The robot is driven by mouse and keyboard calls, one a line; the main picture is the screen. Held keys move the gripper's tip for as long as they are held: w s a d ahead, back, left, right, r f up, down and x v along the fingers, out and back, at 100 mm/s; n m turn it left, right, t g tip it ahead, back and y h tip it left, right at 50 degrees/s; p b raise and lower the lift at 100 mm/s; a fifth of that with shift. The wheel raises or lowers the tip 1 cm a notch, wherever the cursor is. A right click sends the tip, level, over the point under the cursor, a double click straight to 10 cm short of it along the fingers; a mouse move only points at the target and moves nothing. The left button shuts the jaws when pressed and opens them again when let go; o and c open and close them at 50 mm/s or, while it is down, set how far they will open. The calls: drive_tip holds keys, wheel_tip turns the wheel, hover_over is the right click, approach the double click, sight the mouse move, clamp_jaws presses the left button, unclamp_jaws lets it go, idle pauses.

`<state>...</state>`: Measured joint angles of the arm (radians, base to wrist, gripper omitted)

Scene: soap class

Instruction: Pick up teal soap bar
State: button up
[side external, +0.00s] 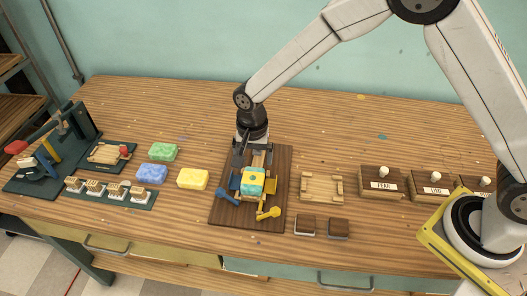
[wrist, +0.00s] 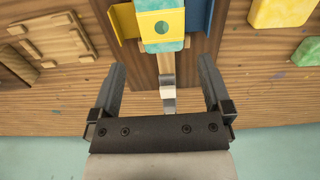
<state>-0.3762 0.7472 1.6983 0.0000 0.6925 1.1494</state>
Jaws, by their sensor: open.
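The teal soap bar (side external: 252,188) sits in a fixture on a dark wooden board (side external: 226,213) in the middle of the bench. A yellow plate (wrist: 147,27) with a round hole lies over its middle; teal (wrist: 158,5) shows at both ends and through the hole. A blue lever and a yellow lever (side external: 268,213) stick out beside the fixture. My gripper (wrist: 162,75) is open and empty, at the back end of the fixture behind the soap. It is apart from the soap. The exact height of my fingers above the board is hard to tell.
Green (side external: 163,151), blue (side external: 151,173) and yellow (side external: 193,179) soap bars lie left of the board. A wooden tray (side external: 322,188), two dark-topped blocks and labelled boxes (side external: 383,183) stand to the right. Small racks and stamps (side external: 112,191) are at far left. The back of the bench is mostly clear.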

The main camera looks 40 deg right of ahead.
sight(253, 178)
drive_tip(key=shift+a+f, duration=0.15)
drive_tip(key=shift+a, duration=0.05)
drive_tip(key=shift+f, duration=1.3)
drive_tip(key=shift+f, duration=2.6)
drive_tip(key=c, duration=1.1)
drive_tip(key=shift+r, duration=0.15)
